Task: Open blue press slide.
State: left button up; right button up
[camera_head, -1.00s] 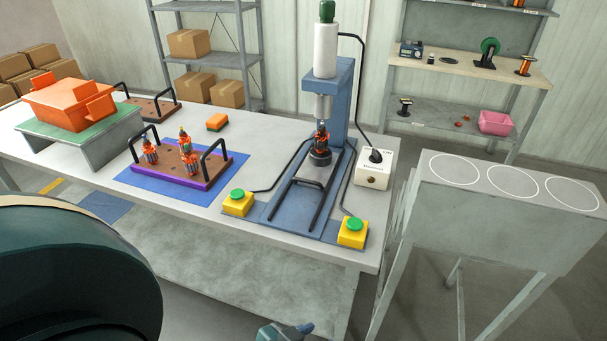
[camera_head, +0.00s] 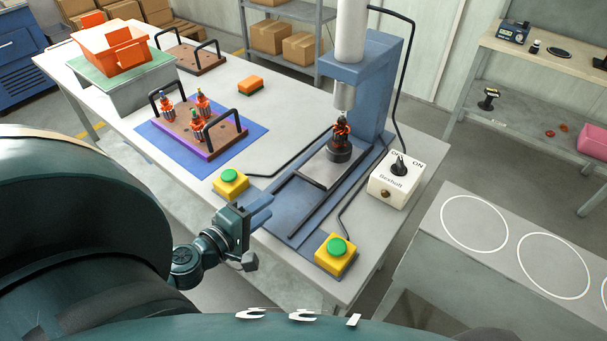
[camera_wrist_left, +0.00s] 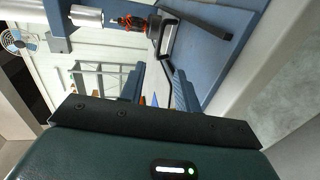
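The blue press (camera_head: 368,85) stands on the table, with a copper-wound armature (camera_head: 341,132) upright on a dark round holder under its ram. The slide's pale plate (camera_head: 322,172) lies in front of the holder between black bars. In the left wrist view the armature (camera_wrist_left: 133,23) and a dark loop-shaped part (camera_wrist_left: 168,36) show beyond the fingers. My left gripper (camera_head: 262,208) is at the front left edge of the press base, apart from the slide. Its two blue fingers show spread and empty in the left wrist view (camera_wrist_left: 160,85). My right gripper is out of view.
Yellow boxes with green buttons stand left (camera_head: 230,183) and right (camera_head: 336,254) of the press base. A white switch box (camera_head: 396,180) with a cable is at the right. A brown armature rack (camera_head: 222,140) lies on a blue mat. A grey stand (camera_head: 440,240) is at the right.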

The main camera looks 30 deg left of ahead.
aim_at(304, 179)
pick_arm(q)
jog(key=shift+w+a, duration=0.1)
jog(key=shift+w, duration=0.45)
jog(key=p+x, duration=0.2)
jog(key=x, duration=1)
jog(key=shift+f, duration=0.1)
grip_shut()
